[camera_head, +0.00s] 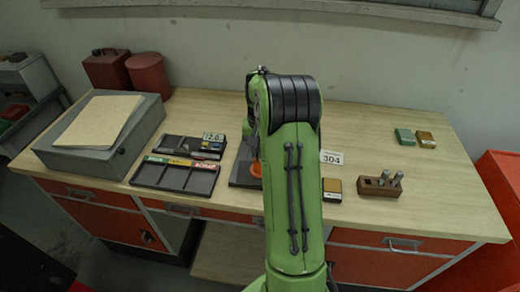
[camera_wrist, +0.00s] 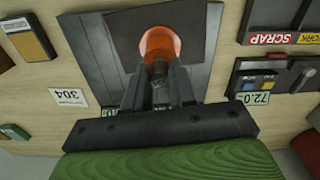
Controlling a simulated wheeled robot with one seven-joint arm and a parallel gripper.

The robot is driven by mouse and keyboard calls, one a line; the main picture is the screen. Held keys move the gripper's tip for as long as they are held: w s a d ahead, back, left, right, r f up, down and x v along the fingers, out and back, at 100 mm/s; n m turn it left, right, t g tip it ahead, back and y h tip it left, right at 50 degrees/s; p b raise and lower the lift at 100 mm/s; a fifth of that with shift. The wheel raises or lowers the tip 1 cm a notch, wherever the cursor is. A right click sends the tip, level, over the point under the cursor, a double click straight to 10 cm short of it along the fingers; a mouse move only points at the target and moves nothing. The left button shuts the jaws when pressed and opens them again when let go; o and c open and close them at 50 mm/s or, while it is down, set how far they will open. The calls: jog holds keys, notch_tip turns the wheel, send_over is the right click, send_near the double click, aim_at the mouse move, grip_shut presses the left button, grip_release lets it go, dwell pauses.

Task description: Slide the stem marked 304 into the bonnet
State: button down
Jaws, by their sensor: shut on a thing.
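The orange bonnet (camera_wrist: 160,42) stands on a dark grey plate (camera_wrist: 97,50) in the wrist view. In the head view a sliver of the bonnet (camera_head: 256,170) shows left of my arm. My gripper (camera_wrist: 160,78) is shut on a small dark piece, seemingly the stem (camera_wrist: 158,67), at the bonnet's near side. Its mark is not readable, and the fingers hide most of it. I cannot tell whether its tip is inside the bonnet or only in front of it. A white card marked 304 (camera_head: 331,157) lies on the table, also seen in the wrist view (camera_wrist: 70,97).
A brown block (camera_head: 369,189) holding grey stems stands at the right. A small dark and orange box (camera_head: 332,187) lies near it. A sorting tray (camera_head: 172,178) with labelled compartments and a grey case (camera_head: 105,150) are at the left. The right rear table is mostly clear.

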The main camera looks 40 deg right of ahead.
jog(key=c, duration=0.8)
grip_release()
jog(key=shift+c, duration=0.2)
notch_tip(320, 180, up, 16)
jog(key=p, duration=0.2)
jog(key=shift+f, duration=0.15)
